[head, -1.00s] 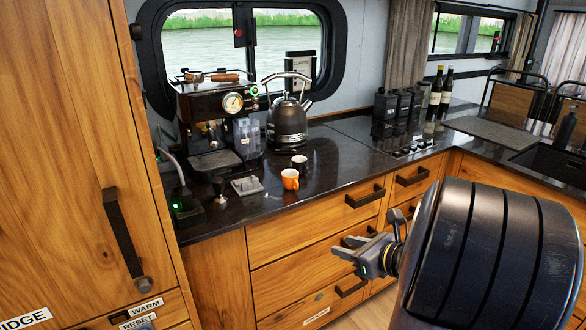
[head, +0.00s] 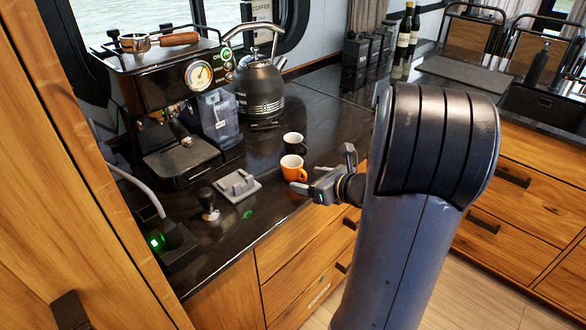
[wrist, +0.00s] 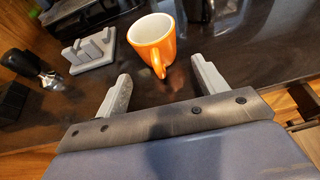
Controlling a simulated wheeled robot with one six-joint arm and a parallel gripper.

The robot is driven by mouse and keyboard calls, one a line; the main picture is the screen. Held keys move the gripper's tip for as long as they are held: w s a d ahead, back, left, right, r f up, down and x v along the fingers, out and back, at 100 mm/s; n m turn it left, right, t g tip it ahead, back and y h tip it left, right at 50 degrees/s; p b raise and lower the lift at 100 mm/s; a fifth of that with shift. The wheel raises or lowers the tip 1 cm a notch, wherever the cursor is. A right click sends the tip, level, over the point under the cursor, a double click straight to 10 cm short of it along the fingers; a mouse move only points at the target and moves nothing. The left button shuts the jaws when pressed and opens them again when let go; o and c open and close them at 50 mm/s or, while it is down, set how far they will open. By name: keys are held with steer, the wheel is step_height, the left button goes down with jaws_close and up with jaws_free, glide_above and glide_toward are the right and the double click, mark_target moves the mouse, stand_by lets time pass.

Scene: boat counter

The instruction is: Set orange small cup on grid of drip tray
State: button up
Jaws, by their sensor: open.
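The orange small cup (head: 293,168) stands upright on the dark counter near its front edge. In the wrist view the cup (wrist: 153,38) is just beyond the fingertips, its handle pointing toward my gripper. My gripper (head: 321,172) is open and empty at the counter's front edge, right beside the cup. In the wrist view its two fingers (wrist: 160,78) are spread apart, with the handle near the gap between them. The drip tray's grid (head: 182,158) lies at the base of the black espresso machine (head: 160,95), left of the cup, and looks empty.
A black cup (head: 294,144) stands just behind the orange one. A grey stand (head: 238,187) and a tamper (head: 207,204) sit to the left. A kettle (head: 261,90) stands behind. A cable and a small box with a green light are at the far left.

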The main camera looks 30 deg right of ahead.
mark_target(295, 172)
steer(key=x, duration=0.3)
steer(key=shift+w+f, duration=0.1)
steer(key=shift+w, duration=0.1)
steer(key=shift+c, duration=0.6)
steer(key=c, duration=1)
